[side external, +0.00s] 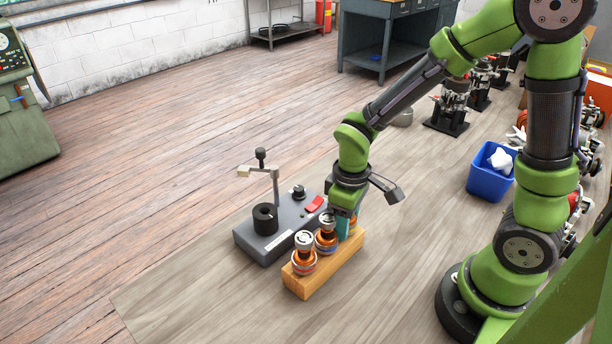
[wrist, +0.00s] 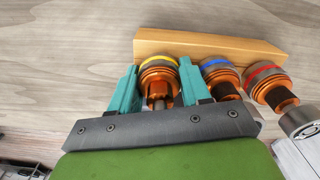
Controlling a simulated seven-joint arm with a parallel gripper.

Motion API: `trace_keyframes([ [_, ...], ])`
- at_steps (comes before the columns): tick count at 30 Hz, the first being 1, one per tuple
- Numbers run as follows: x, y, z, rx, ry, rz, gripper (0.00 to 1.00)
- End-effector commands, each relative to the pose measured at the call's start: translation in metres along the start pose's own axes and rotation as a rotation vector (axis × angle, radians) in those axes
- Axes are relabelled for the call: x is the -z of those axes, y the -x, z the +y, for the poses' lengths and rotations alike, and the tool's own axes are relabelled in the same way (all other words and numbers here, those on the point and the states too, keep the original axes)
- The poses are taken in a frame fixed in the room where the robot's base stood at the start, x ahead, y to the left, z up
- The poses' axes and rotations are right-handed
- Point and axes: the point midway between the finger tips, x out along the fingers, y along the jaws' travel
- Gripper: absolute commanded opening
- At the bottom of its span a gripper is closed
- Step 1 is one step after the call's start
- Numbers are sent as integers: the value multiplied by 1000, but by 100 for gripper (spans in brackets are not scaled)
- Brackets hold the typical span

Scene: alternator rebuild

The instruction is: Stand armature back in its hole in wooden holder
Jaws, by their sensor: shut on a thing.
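The wooden holder (side external: 325,276) is a long block on the bench; its side also shows in the wrist view (wrist: 205,43). A red-banded armature (side external: 304,258) stands at its near end and a blue-banded armature (side external: 326,238) in the middle, both upright. My gripper (side external: 345,224) is over the far end, pointing down. Its teal fingers (wrist: 160,88) are shut on a yellow-banded copper armature (wrist: 158,72), beside the blue-banded one (wrist: 220,76). The held armature is mostly hidden in the side view. I cannot tell how deep it sits in its hole.
A grey test unit (side external: 268,240) with a black cylinder, a post and a red switch stands close left of the holder. A blue bin (side external: 490,178) with white cloth is to the right. The bench front is clear.

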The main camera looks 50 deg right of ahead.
Motion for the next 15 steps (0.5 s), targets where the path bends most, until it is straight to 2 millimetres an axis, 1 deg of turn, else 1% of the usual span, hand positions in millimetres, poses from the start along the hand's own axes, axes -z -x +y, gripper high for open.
trace_keyframes([
  [12, 0, -3, 0, 0, 0, 1, 0],
  [13, 0, -3, 0, 0, 0, 2, 50],
  [15, 0, -3, 0, 0, 0, 1, 61],
])
